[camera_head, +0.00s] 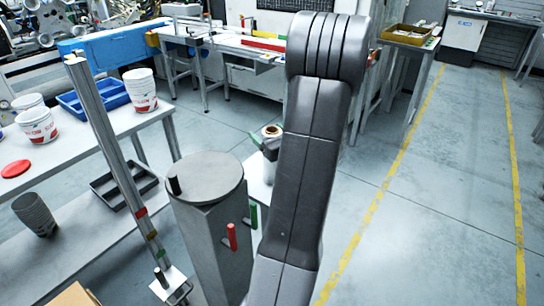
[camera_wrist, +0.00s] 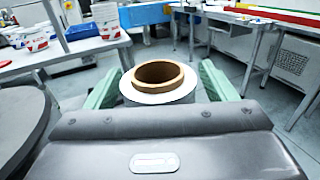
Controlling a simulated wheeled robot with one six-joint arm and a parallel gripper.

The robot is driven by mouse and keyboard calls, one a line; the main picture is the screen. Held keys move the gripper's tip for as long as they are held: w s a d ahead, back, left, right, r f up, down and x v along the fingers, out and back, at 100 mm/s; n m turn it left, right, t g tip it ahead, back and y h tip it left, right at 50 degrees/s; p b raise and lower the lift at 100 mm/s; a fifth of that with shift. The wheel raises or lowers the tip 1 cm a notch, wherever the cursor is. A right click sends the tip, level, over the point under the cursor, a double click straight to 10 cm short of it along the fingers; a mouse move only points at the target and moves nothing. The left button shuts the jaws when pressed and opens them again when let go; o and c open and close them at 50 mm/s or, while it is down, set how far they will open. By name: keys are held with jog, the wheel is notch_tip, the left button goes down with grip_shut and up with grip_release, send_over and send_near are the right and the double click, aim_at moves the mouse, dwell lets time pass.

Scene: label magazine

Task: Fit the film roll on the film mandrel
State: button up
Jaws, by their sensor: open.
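The film roll (camera_wrist: 165,95) stands upright in the wrist view, with a brown ring core and a pale film edge around it. My gripper (camera_wrist: 161,84) is open, with one green finger on each side of the roll. I cannot tell whether either finger touches it. In the head view the roll (camera_head: 271,131) shows just left of my arm, which hides part of it and most of the gripper. A short dark peg (camera_head: 174,186) stands at the left edge of a grey pillar's round top. I cannot tell whether this peg is the film mandrel.
The grey pillar (camera_head: 205,235) has red and green handles and stands left of my arm. A table (camera_head: 75,130) at left holds white tubs and a blue tray. Open floor (camera_head: 440,210) lies to the right.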

jog(key=c, duration=1.7)
